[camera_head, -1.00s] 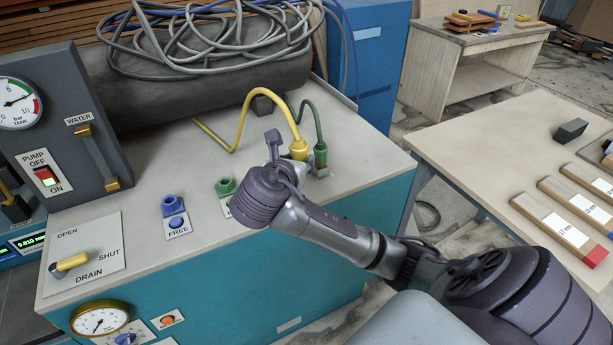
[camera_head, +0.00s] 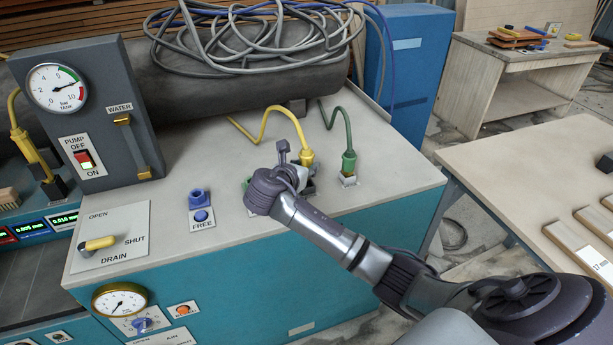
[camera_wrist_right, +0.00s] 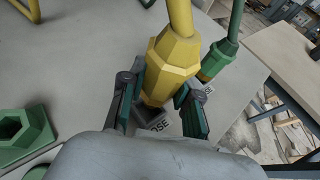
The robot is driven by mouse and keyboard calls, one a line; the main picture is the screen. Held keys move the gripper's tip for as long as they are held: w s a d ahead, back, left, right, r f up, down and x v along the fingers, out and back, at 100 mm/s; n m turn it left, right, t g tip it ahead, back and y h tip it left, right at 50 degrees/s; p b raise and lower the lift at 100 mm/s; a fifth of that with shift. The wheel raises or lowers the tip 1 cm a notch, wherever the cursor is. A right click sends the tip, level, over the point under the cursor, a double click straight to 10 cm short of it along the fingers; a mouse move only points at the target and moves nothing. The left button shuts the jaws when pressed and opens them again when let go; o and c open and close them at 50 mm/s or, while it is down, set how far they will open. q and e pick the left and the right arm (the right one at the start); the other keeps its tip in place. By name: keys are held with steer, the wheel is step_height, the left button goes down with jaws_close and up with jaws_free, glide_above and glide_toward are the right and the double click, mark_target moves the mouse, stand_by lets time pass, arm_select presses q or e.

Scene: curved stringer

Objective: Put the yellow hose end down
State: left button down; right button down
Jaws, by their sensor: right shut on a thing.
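The yellow hose end (camera_head: 306,157), a faceted yellow fitting, is on the bench top to the left of the green hose end (camera_head: 349,160). My right gripper (camera_wrist_right: 160,108) is shut on the yellow hose end (camera_wrist_right: 172,65), with a dark finger on each side of it. A dark square rest with a partly hidden label (camera_wrist_right: 160,124) shows just beneath its tip; I cannot tell whether the tip touches it. In the head view my right wrist covers the fingers and most of the green socket. That socket (camera_wrist_right: 22,132) is left of the gripper in the wrist view. My left gripper is not in view.
The blue FREE socket (camera_head: 198,197) stands left of my arm. The DRAIN lever (camera_head: 97,244) and gauge panel (camera_head: 75,110) are further left. The green hose end stands close on the right in the wrist view (camera_wrist_right: 218,58). Grey coiled hoses (camera_head: 250,40) lie behind.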

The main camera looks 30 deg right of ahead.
steer(key=shift+f, duration=1.6)
steer(key=shift+f, duration=0.15)
steer(key=c, duration=0.8)
jaws_free()
steer(key=shift+s+a+r, duration=0.2)
steer(key=shift+a, duration=0.05)
steer(key=v, duration=1.1)
steer(key=shift+s+a+r, duration=0.1)
steer(key=shift+a+r, duration=0.05)
steer(key=shift+r, duration=0.05)
steer(key=shift+f, duration=0.1)
